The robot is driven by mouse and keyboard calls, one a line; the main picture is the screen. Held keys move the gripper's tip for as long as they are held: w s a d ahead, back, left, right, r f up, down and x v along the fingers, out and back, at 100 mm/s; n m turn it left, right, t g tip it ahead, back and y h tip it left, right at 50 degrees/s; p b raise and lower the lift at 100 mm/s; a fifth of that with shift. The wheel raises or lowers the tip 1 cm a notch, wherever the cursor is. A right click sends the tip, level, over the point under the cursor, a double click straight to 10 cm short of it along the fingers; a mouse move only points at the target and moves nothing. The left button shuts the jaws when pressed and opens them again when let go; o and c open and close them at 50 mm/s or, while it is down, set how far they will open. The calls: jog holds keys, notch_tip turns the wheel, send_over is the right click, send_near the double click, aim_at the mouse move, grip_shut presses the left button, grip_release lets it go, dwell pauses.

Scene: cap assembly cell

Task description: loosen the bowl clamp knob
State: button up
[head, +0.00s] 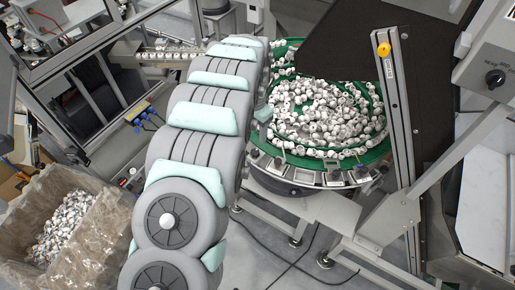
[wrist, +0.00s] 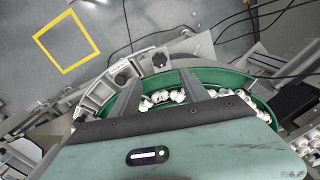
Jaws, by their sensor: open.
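The green feeder bowl (head: 372,152) is full of white caps and has a grey segmented rim with several dark clamp knobs, one of them at the front (head: 333,174). In the wrist view the bowl (wrist: 235,78) lies under my gripper, and two dark knobs show on its rim, one in the middle (wrist: 160,60) and one to its left (wrist: 120,79). I cannot tell which is the task's knob. My gripper (wrist: 160,80) is open, its two fingers apart over the bowl's edge, with nothing seen between the tips but rim and caps. In the head view my arm hides most of it.
A plastic-lined box of caps (head: 98,240) stands at the lower left. A yellow square (wrist: 68,38) marks open floor.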

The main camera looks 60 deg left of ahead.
aim_at(254, 152)
jog(key=shift+s+f+b, duration=0.15)
jog(key=shift+f+b, duration=1.2)
jog(key=shift+b, duration=0.05)
jog(key=shift+f+p, duration=0.95)
jog(key=shift+f, duration=3.05)
grip_shut()
